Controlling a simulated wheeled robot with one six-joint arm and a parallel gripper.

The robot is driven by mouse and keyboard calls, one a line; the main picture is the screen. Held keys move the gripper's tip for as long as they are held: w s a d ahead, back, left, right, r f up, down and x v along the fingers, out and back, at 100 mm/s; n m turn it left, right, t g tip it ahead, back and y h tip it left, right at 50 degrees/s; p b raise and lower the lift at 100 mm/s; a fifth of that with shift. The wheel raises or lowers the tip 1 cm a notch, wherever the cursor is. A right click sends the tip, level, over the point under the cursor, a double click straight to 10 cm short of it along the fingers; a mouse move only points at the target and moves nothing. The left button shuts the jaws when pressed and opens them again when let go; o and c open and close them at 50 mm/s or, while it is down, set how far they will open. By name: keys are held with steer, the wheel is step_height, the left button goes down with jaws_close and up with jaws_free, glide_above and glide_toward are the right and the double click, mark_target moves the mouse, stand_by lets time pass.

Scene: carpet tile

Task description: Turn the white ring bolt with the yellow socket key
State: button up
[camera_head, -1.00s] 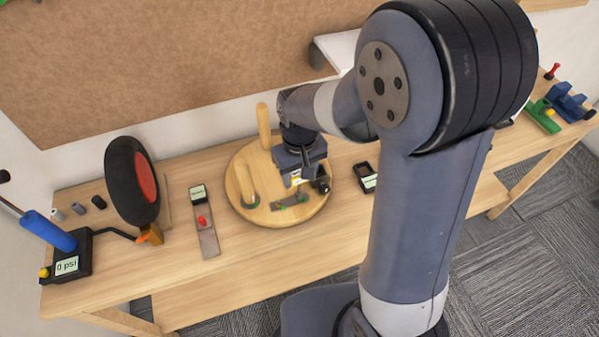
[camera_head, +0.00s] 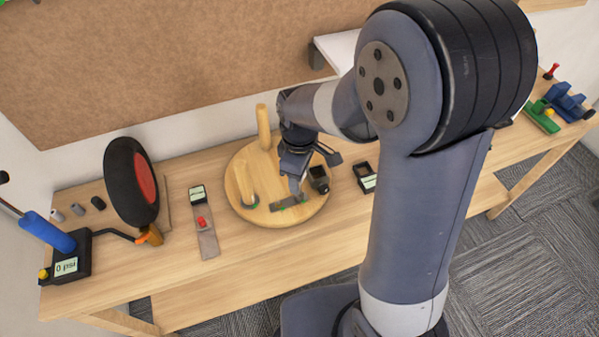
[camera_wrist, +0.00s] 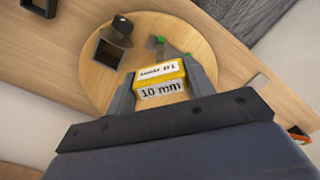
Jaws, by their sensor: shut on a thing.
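My gripper (camera_wrist: 161,84) is shut on the yellow socket key (camera_wrist: 162,77), marked "10 mm", with one finger on each side of it. In the head view my gripper (camera_head: 297,184) is over the front right part of a round wooden board (camera_head: 240,207), and it hides the key there. The key's lower end is hidden, so I cannot tell whether it touches anything. A grey metal strip (camera_head: 286,203) with green bits lies on the board by the gripper. I cannot make out the white ring bolt in either view.
A dark block (camera_head: 319,181) stands on the board right of my gripper. A strip with a red knob (camera_head: 206,233) and a wheel (camera_head: 132,182) are left.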

steer(key=shift+r+m, duration=0.1)
steer(key=shift+m, duration=0.5)
steer(key=shift+r+p, duration=1.8)
steer(key=shift+r, duration=0.45)
steer(key=shift+a, duration=0.1)
